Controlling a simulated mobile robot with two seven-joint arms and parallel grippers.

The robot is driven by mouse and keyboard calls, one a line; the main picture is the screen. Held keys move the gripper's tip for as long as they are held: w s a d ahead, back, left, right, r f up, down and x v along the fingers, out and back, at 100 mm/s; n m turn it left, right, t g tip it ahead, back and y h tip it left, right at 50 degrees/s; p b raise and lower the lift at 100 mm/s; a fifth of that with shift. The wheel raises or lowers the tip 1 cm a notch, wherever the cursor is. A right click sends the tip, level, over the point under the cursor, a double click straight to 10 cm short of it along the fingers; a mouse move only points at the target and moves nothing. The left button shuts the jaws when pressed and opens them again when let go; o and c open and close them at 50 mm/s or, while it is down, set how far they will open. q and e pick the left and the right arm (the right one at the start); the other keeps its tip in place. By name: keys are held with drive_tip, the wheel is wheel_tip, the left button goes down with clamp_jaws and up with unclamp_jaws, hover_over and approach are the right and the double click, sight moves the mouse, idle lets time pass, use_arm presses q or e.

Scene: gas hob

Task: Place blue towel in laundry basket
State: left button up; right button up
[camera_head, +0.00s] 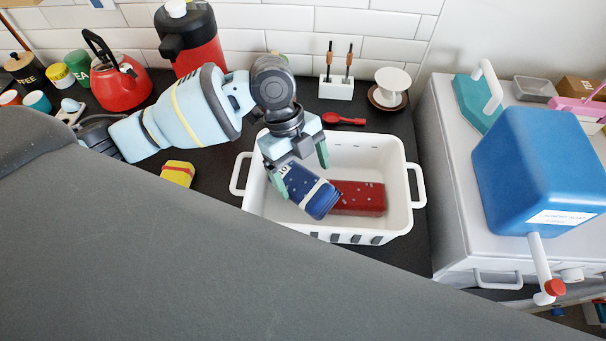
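The blue towel (313,196) is a folded dark blue bundle with a pale band and small light dots. It is inside the white laundry basket (398,162), in its left half, tilted and overlapping the left end of a red folded towel (362,198). My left gripper (302,168) reaches down into the basket above the blue towel. Its green-tipped fingers are spread apart, one at the towel's left edge and the other to its upper right with a small gap visible. Whether the near finger touches the towel is unclear. My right gripper is not in view.
A yellow and red packet (178,173) lies to the left. A large blue detergent container (530,165) is on the white appliance at right.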

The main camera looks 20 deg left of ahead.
use_arm(q)
drive_tip(key=v, duration=1.1)
